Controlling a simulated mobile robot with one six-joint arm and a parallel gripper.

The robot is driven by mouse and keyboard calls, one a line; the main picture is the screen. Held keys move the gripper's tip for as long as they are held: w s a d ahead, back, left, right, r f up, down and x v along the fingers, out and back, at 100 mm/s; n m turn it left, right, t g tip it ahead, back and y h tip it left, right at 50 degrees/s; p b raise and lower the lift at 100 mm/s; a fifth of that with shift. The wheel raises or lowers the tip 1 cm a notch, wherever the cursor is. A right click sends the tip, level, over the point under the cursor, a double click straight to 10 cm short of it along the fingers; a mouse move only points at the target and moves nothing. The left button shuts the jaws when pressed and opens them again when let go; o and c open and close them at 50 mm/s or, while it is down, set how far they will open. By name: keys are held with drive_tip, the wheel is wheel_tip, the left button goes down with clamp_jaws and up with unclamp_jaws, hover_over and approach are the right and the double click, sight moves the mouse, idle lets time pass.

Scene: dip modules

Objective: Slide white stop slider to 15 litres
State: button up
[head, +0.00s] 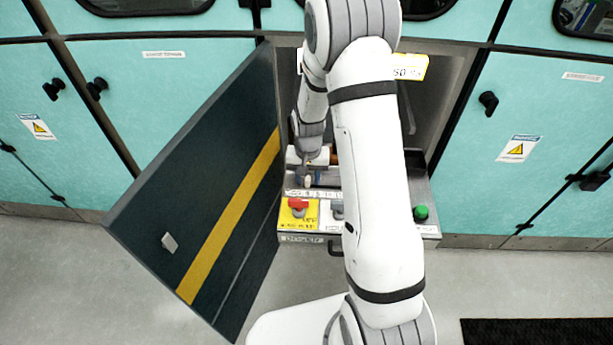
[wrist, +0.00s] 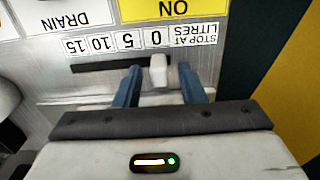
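The white stop slider (wrist: 158,71) stands in a dark slot (wrist: 95,66) on a grey panel in the wrist view, which shows the panel upside down. The label "STOP AT LITRES" (wrist: 195,34) and the marks 0, 5, 10, 15 run beside the slot from right to left. The slider is by the 0 mark; the 15 mark (wrist: 75,46) is at the far left. My gripper (wrist: 160,69) is open, its two blue fingers on either side of the slider with visible gaps. In the head view my gripper (head: 306,180) is over the panel; the slider cannot be made out there.
An open dark door (head: 205,195) with a yellow stripe stands left of the panel. A red handle (head: 297,204) on a yellow plate and a green button (head: 421,212) are near the panel's front. Teal cabinets (head: 540,115) flank the opening. My arm hides part of the panel.

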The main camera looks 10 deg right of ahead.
clamp_jaws()
idle(0.3)
idle(0.3)
